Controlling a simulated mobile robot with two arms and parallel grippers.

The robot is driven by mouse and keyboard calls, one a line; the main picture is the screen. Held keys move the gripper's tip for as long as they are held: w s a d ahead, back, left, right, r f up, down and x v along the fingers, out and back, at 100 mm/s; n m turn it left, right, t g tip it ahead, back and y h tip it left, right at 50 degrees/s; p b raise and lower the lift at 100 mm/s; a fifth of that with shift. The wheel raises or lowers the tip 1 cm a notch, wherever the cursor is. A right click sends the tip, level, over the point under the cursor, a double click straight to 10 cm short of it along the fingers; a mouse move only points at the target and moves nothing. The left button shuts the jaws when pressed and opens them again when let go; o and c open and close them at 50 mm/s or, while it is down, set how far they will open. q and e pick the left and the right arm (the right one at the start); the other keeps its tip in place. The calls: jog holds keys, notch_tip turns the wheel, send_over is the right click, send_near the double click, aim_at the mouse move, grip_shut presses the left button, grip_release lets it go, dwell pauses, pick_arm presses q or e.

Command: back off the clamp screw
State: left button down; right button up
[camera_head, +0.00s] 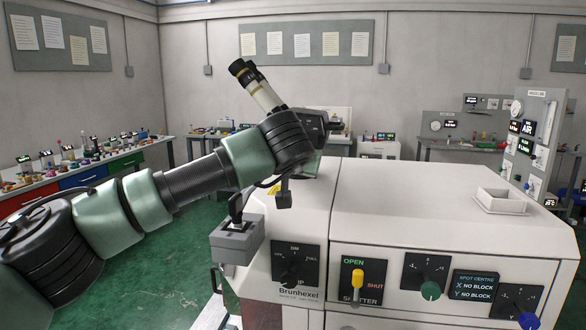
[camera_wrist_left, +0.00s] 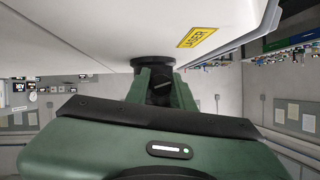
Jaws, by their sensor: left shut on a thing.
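In the left wrist view, my left gripper (camera_wrist_left: 161,88) has its green fingers shut on a dark round knob (camera_wrist_left: 153,63), which appears to be the clamp screw. The knob sits against the pale underside or wall of the machine. In the head view, my left arm reaches in from the left to the rear left of the white machine (camera_head: 420,200). My wrist hides the knob and the fingertips there. How far the screw is turned cannot be told. My right gripper is not in view.
A binocular eyepiece (camera_head: 254,84) rises right behind my wrist. A grey joystick box (camera_head: 238,240) juts from the machine's left front. The front panel has a yellow shutter lever (camera_head: 357,282) and several knobs. A white open tray (camera_head: 499,201) sits on the top, which is otherwise largely clear.

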pick_arm(q)
jog(key=c, duration=1.2)
grip_release()
jog(key=shift+a, duration=0.1)
jog(key=shift+s+r+b, duration=0.2)
jog(key=shift+s+b, duration=0.25)
jog(key=shift+s, duration=0.1)
jog(key=b+v, duration=0.2)
jog(key=v, duration=0.4)
jog(key=shift+s+r, duration=0.25)
jog(key=shift+s, duration=0.05)
